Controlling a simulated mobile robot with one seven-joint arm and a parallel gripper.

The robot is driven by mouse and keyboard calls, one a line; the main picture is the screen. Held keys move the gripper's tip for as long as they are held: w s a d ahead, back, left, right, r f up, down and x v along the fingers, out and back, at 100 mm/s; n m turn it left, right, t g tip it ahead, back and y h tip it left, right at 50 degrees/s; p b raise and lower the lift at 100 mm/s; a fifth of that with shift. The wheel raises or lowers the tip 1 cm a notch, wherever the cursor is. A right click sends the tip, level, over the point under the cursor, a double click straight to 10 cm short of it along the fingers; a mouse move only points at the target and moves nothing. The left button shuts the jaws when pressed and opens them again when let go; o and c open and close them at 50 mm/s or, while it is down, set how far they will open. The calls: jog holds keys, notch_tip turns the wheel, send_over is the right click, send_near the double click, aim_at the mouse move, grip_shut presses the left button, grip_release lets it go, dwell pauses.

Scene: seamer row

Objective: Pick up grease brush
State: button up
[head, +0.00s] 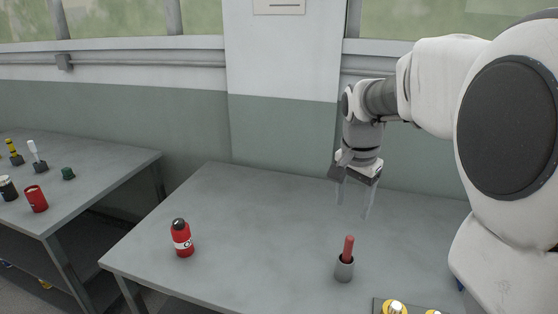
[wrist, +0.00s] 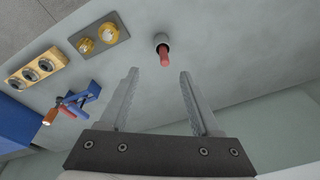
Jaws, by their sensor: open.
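What looks like the grease brush (head: 348,248) stands upright in a small grey cup (head: 344,270) on the grey table, with its red-brown handle up. It also shows in the wrist view (wrist: 164,57), in its cup (wrist: 161,39), beyond the fingertips and roughly centred between them. Its bristle end is hidden in the cup. My gripper (head: 354,212) is open and empty, above and behind the cup in the head view. Its two fingers (wrist: 159,72) are spread apart and touch nothing.
A red bottle (head: 182,240) stands to the left on the table. A dark tray with yellow pieces (head: 379,306) is at the front right. The wrist view shows a blue tool (wrist: 76,101) and a wooden block with round fittings (wrist: 18,77). Another table (head: 105,165) stands left.

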jog(key=w+d+f+m+g, duration=0.1)
jog(key=w+d+f+m, duration=0.25)
jog(key=w, duration=0.25)
send_near(350, 246)
jog(key=shift+h, duration=0.3)
jog(key=f, duration=0.2)
jog(key=w+f, duration=0.1)
jog(key=f, duration=0.1)
jog(key=d+f, duration=0.1)
jog(key=f, duration=0.1)
jog(key=shift+w+d+f+p, duration=0.15)
jog(key=shift+w+p, duration=0.15)
jog(key=shift+p, duration=0.1)
jog(key=shift+w+d+f, duration=0.1)
jog(key=shift+w+f, duration=0.05)
jog(key=shift+f, duration=1.2)
jog(key=shift+w+f, duration=0.2)
jog(key=shift+f, duration=1.1)
grip_shut()
